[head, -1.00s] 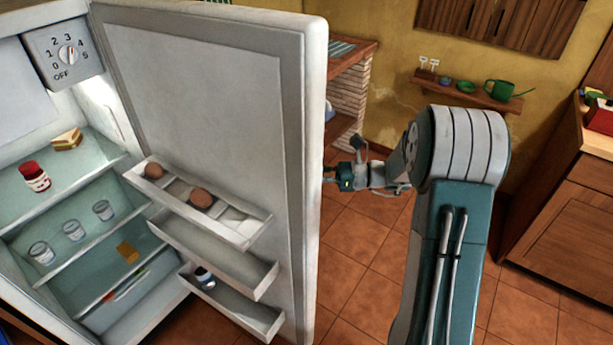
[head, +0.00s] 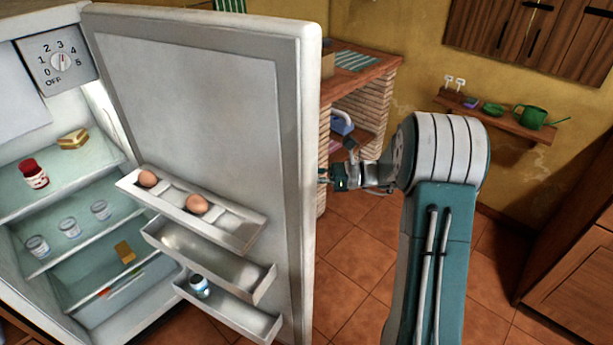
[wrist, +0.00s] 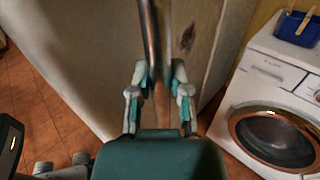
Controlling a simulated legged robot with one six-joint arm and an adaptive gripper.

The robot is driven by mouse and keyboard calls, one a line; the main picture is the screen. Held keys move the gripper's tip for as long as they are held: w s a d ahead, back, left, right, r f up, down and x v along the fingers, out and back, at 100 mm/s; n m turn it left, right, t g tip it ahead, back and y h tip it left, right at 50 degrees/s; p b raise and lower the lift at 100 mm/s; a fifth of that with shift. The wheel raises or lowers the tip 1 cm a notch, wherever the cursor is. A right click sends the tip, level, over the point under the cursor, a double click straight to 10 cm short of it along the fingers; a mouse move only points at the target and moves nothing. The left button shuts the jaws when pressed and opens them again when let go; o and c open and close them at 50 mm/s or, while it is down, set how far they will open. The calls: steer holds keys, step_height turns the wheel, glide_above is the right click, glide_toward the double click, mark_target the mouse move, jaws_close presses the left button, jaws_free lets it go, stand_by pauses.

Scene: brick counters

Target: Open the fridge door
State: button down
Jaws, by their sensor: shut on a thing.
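The white fridge door (head: 205,95) stands wide open in the head view, with its inner side and door shelves facing me. The fridge interior (head: 75,215) is exposed at the left. My gripper (head: 324,178) is at the door's outer side, just past its right edge, partly hidden by the door. In the wrist view my gripper (wrist: 159,85) has its two fingers on either side of a metal bar, the door handle (wrist: 152,35), and is shut on it. The door's outer face (wrist: 85,70) lies behind the handle.
Eggs (head: 196,204) and a small jar (head: 200,286) sit in the door shelves. A brick counter (head: 370,85) stands behind the door. A washing machine (wrist: 270,100) is at the right of the wrist view. Tiled floor (head: 350,275) is clear around my arm.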

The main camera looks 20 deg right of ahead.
stand_by(0.3)
steer(key=c, duration=0.6)
jaws_free()
steer(key=shift+d, duration=0.1)
steer(key=shift+o, duration=0.2)
steer(key=shift+d, duration=0.15)
steer(key=v, duration=1.2)
